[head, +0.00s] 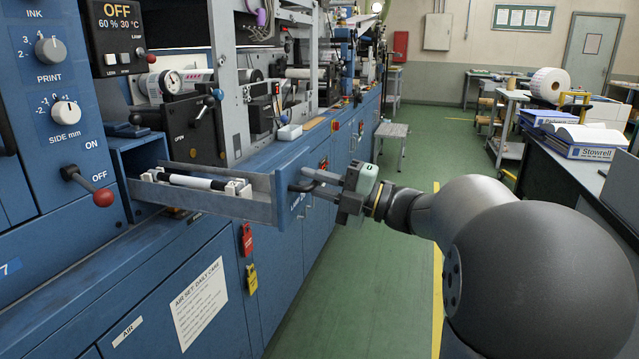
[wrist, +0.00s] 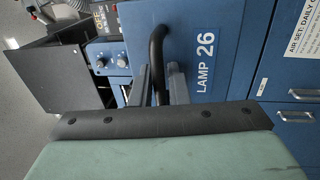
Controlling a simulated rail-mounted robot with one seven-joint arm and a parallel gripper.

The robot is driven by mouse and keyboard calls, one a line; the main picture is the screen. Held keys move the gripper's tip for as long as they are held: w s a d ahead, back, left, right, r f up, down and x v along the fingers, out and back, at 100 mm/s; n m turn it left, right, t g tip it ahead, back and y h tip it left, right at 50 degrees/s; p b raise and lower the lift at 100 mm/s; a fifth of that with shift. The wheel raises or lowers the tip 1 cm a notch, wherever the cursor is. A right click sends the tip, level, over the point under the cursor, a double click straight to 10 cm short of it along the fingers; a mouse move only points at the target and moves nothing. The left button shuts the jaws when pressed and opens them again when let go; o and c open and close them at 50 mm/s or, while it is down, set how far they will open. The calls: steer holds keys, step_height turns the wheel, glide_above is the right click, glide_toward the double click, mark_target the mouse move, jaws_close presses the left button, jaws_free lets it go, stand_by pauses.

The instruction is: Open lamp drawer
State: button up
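The lamp drawer (head: 225,203) is pulled well out of its blue housing. The drawer's blue front (head: 290,187) carries LAMP lettering, and the wrist view shows this front (wrist: 208,55) marked "LAMP 26". My gripper (head: 318,180) is at the front, with its fingers on either side of the black bar handle (wrist: 157,45). In the wrist view my gripper (wrist: 160,78) looks shut on the handle, though contact at the fingertips is hard to see.
A control panel with knobs and a red-balled lever (head: 88,187) stands left of the drawer. Red and yellow tags (head: 250,278) hang on the cabinet below. The green aisle floor (head: 345,270) is clear. A bench with boxes (head: 585,140) stands at the right.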

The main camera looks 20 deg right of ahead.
steer(key=p+v, duration=0.1)
steer(key=v, duration=1.6)
steer(key=shift+d, duration=0.2)
steer(key=shift+s, duration=0.1)
steer(key=w+a+r+m+t+h+p, duration=0.1)
steer(key=w+r+m+t+h+p, duration=0.25)
steer(key=w+m+h+p, duration=0.35)
steer(key=w+a+r+m+t+h+p, duration=0.1)
steer(key=w+r+m+t+h+p, duration=0.1)
steer(key=w+r+m+h+p, duration=0.5)
steer(key=s+a+f+m+g+p, duration=0.3)
steer(key=s+a+m+g+p, duration=0.1)
steer(key=s, duration=0.6)
steer(key=s+a+f+m+g+h+p, duration=0.1)
steer(key=s+a+f+m+g+p, duration=0.2)
steer(key=s, duration=0.7)
steer(key=s+a+f+m+g+p, duration=0.3)
steer(key=s+a+m+g+p, duration=0.1)
steer(key=s+a+m+g, duration=0.3)
steer(key=s+a+g, duration=0.2)
steer(key=s+g, duration=0.1)
steer(key=shift+a+f+h+p, duration=0.15)
steer(key=shift+a+h+p, duration=0.15)
steer(key=shift+h, duration=0.1)
